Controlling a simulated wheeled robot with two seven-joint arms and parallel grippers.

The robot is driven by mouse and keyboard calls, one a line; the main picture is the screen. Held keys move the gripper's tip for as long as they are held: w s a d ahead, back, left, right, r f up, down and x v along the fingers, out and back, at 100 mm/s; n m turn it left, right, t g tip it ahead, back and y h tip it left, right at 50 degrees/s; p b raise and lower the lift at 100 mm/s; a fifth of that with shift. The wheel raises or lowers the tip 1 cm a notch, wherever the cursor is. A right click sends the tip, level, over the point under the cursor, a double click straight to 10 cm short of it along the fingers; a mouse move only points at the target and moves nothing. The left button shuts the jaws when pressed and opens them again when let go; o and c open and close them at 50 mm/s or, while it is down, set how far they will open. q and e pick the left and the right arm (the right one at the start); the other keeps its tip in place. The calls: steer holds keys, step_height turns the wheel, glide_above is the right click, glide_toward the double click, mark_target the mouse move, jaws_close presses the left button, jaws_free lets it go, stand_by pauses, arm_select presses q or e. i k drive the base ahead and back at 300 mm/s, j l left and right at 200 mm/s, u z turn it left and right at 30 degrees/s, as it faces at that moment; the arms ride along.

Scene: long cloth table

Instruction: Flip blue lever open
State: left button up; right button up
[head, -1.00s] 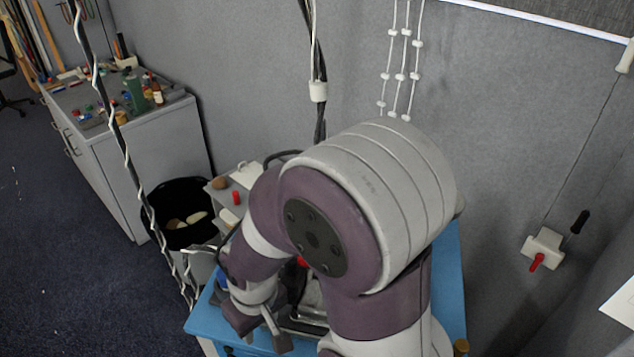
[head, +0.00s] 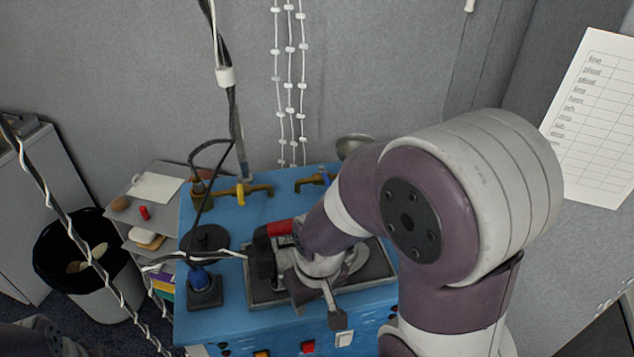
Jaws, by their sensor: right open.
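A small blue lever (head: 327,177) sits on a brass valve (head: 308,183) at the back of the blue bench (head: 200,325). It is partly hidden behind my right arm, so I cannot tell its full position. My right gripper (head: 318,305) is open over the front of the bench, in front of the lever and well apart from it. Nothing shows between its fingers.
A second brass valve with a yellow lever (head: 240,194) stands left of the blue one. A black bin (head: 75,250) stands left. Cables hang nearby.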

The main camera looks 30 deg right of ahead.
mark_target(324, 174)
steer(key=l+z, duration=0.7)
steer(key=i+j, duration=0.05)
steer(key=j, duration=0.05)
